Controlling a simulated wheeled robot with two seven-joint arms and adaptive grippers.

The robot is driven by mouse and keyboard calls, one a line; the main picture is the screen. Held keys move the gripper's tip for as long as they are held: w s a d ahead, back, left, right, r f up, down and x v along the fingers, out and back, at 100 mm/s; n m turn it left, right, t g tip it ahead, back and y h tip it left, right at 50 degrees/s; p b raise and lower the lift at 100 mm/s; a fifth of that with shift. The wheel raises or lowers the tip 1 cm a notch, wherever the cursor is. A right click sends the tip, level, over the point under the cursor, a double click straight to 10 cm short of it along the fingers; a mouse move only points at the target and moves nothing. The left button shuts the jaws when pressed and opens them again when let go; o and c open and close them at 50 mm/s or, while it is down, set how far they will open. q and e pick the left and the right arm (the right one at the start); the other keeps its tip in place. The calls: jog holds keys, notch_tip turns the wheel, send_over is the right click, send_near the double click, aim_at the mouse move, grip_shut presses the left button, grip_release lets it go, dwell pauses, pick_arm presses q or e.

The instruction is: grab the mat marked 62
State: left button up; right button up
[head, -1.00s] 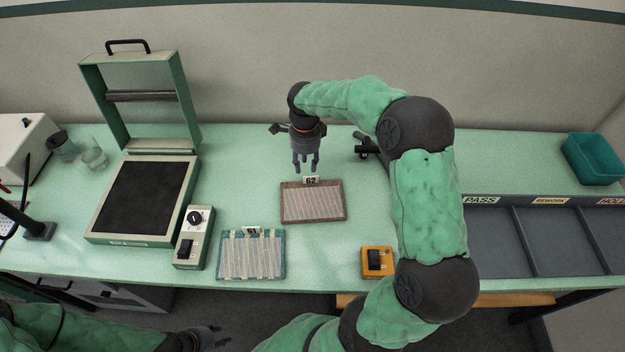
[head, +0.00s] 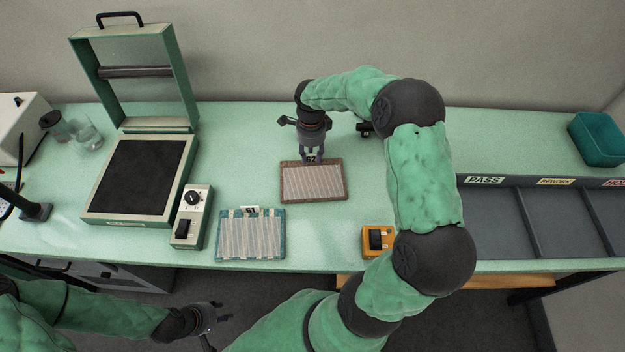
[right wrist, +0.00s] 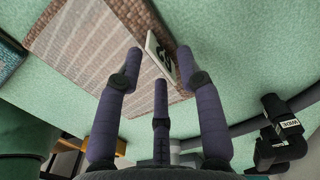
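The mat marked 62 (head: 313,184) is a brown-edged mat with pale stripes, lying flat on the green bench. Its white number tag stands at its far edge and also shows in the right wrist view (right wrist: 161,56). My right gripper (head: 313,159) points down at that tag, hiding part of it. In the right wrist view the right gripper's fingers (right wrist: 159,58) are apart, with the tag between the tips; I cannot tell whether they touch it. My left gripper (head: 222,312) is low in the head view, off the bench's front edge, with its fingers apart and empty.
A teal-edged mat (head: 250,236) lies nearer the front left. A control box (head: 190,217) and an open hinged press (head: 140,180) stand left. An orange switch box (head: 377,241) is front right. Grey bins labelled PASS (head: 485,181) and REWORK are at right.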

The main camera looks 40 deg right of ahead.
notch_tip(320, 180, down, 2)
jog(key=shift+f, duration=0.1)
grip_shut()
jog(key=shift+r, duration=0.2)
